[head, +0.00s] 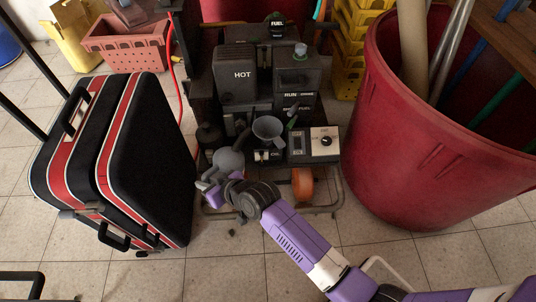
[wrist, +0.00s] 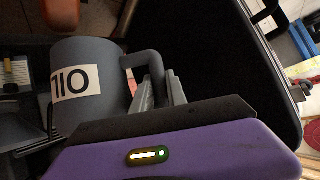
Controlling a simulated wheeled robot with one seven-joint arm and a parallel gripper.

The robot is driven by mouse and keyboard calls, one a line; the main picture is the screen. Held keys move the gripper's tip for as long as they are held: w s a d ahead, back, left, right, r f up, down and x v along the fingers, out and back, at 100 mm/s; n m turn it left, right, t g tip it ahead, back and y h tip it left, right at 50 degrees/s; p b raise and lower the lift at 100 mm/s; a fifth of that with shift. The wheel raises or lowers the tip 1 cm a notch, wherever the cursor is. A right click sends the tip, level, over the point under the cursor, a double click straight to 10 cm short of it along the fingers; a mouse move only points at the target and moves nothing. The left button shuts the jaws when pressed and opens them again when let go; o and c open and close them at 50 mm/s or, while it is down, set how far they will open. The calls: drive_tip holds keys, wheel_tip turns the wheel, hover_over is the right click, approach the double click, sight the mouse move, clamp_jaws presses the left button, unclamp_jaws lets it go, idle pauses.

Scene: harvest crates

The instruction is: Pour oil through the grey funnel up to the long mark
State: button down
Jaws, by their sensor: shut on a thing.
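A grey jug (head: 228,159) is at my gripper, at the front left of the black engine unit. In the wrist view the jug (wrist: 112,92) has a white label with black letters, which reads like "OIL" upside down. My gripper (wrist: 160,95) is shut on the jug's handle (wrist: 146,60). In the head view my gripper (head: 213,187) is low, left of the funnel and partly hidden. The grey funnel (head: 268,128) stands mouth up above the "OIL" label, just right of the jug and apart from it. The jug's contents and the long mark cannot be made out.
The black engine unit (head: 237,75) stands behind the jug, with a switch panel (head: 324,145) at its right. A black and red suitcase (head: 150,160) stands close at left. A large red bin (head: 400,150) is at right. Tiled floor is clear in front.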

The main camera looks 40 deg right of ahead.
sight(203, 176)
drive_tip(key=shift+r, duration=0.15)
wheel_tip(203, 176, up, 6)
drive_tip(key=p, duration=0.6)
